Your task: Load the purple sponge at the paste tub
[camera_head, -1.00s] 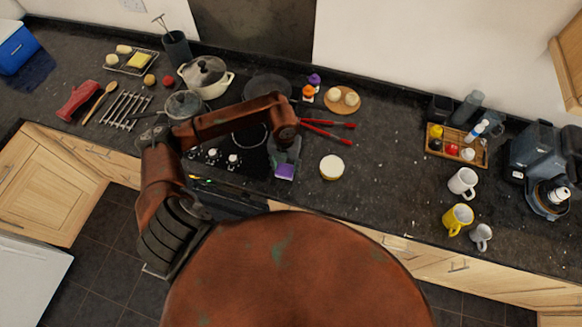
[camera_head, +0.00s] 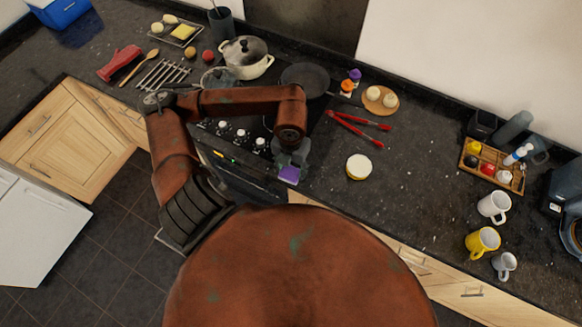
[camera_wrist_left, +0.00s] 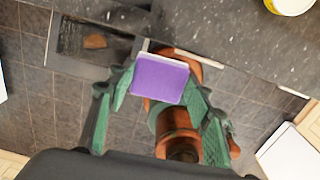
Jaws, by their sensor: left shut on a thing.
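The purple sponge (camera_head: 289,175) is held in my left gripper (camera_head: 289,160), over the front edge of the counter beside the stove. In the left wrist view the sponge (camera_wrist_left: 159,79) sits between the two green fingers of my left gripper (camera_wrist_left: 158,88), with the floor below it. A round tub with a pale top and a yellow side, likely the paste tub (camera_head: 359,167), stands on the counter to the right of the sponge, apart from it. Part of the tub (camera_wrist_left: 290,5) shows at the top right of the left wrist view. My right gripper does not show.
Red tongs (camera_head: 360,129) lie behind the tub. A round board (camera_head: 379,108) with two pale items lies farther back. Mugs (camera_head: 482,242) and a wooden tray (camera_head: 467,160) stand to the right. The counter between tub and mugs is clear.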

